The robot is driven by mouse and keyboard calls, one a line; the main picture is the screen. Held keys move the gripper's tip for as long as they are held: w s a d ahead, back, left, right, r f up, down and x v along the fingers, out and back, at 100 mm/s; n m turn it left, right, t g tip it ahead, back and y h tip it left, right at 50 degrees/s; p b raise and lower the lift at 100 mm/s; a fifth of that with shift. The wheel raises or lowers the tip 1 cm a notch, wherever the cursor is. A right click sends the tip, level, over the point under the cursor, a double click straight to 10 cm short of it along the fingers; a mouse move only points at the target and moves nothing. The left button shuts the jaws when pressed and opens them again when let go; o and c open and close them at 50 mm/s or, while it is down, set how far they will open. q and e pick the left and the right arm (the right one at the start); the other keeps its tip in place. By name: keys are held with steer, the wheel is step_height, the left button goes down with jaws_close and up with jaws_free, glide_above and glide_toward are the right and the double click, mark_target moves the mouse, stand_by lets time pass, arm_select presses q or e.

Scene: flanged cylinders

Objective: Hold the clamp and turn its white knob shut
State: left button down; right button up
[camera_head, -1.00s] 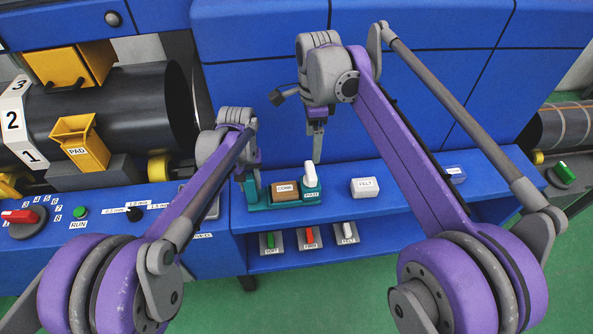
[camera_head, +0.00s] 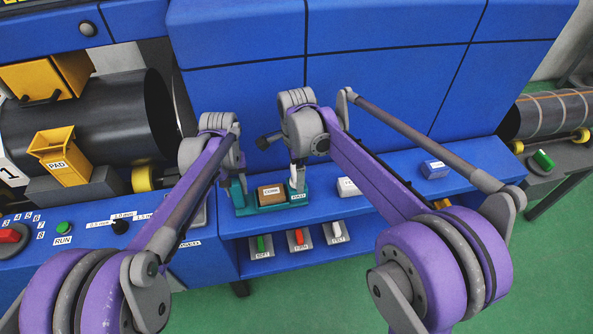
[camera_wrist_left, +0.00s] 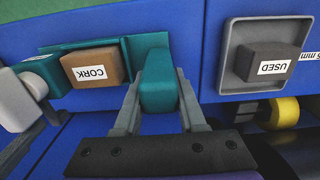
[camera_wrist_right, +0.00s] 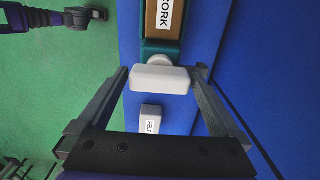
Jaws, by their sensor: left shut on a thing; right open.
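The teal clamp (camera_head: 245,211) sits on the blue ledge with a brown CORK block (camera_head: 271,195) between its ends. My left gripper (camera_head: 237,188) is shut on the clamp's teal left end (camera_wrist_left: 158,82), one finger on each side. The white knob (camera_wrist_right: 159,78) is at the clamp's other end, its bar lying crosswise between the fingers in the right wrist view. My right gripper (camera_wrist_right: 161,74) is open, with a finger beside each end of the bar. In the head view this gripper (camera_head: 297,182) mostly hides the knob.
A white FELT block (camera_head: 347,187) and a blue block (camera_head: 434,169) lie on the ledge to the right. Several switches (camera_head: 299,240) are on the lower shelf. A grey tray (camera_wrist_left: 231,78) with a dark USED block is beside the clamp's left end.

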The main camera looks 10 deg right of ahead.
jaws_close()
stand_by(0.3)
steer(key=shift+n, duration=0.3)
steer(key=n, duration=1.2)
steer(key=shift+n, duration=2.4)
